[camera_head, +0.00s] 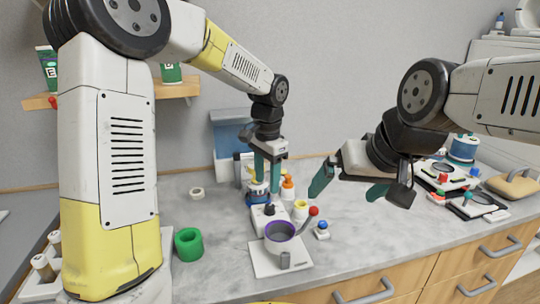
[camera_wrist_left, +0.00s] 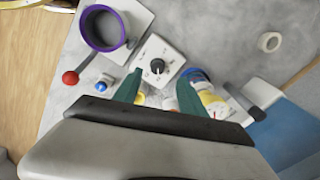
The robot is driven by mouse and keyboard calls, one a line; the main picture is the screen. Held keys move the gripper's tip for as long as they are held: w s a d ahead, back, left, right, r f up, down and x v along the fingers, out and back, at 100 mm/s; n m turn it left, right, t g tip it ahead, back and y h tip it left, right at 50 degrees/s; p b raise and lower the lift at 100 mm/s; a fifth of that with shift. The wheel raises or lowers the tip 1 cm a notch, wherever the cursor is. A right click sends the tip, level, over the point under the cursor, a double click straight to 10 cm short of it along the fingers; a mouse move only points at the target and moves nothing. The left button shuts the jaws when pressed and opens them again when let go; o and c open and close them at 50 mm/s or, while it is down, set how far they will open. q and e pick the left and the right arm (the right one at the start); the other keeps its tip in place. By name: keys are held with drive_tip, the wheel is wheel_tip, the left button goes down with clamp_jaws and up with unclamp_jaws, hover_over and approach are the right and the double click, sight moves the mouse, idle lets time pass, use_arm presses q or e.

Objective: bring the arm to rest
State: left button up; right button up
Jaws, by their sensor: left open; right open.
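My left gripper (camera_head: 267,184) hangs fingers-down over the back middle of the counter, above several small bottles and a white dial box (camera_head: 268,218). Its teal fingers are open. In the left wrist view the same gripper (camera_wrist_left: 157,82) shows its fingers apart, with nothing held between them. The dial box (camera_wrist_left: 158,62) lies beyond the fingertips there. My right gripper (camera_head: 350,188) is raised over the counter at the right, open and empty, its two teal fingers wide apart. Whether the left fingertips touch any bottle is hard to tell.
A purple-rimmed cup (camera_head: 279,237) stands on a white base with a red-knobbed lever (camera_head: 313,211). Devices with colored knobs (camera_head: 445,177) stand at right. A wooden shelf (camera_head: 176,91) is on the wall.

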use_arm(q)
drive_tip(key=s+a+r+n+t, duration=0.2)
drive_tip(key=s+a+r+n, duration=0.1)
drive_tip(key=s, duration=0.3)
drive_tip(key=s+a+r+n+t+h, duration=0.1)
drive_tip(key=s+a+r+n, duration=0.2)
drive_tip(key=s+a, duration=0.3)
drive_tip(key=s+a+r+n+t+h, duration=0.1)
drive_tip(key=s+a+r+n+t, duration=0.1)
drive_tip(key=s, duration=0.6)
drive_tip(key=shift+a+r+n+t, duration=0.3)
drive_tip(key=shift+a+r+n, duration=0.6)
drive_tip(key=shift+a, duration=0.3)
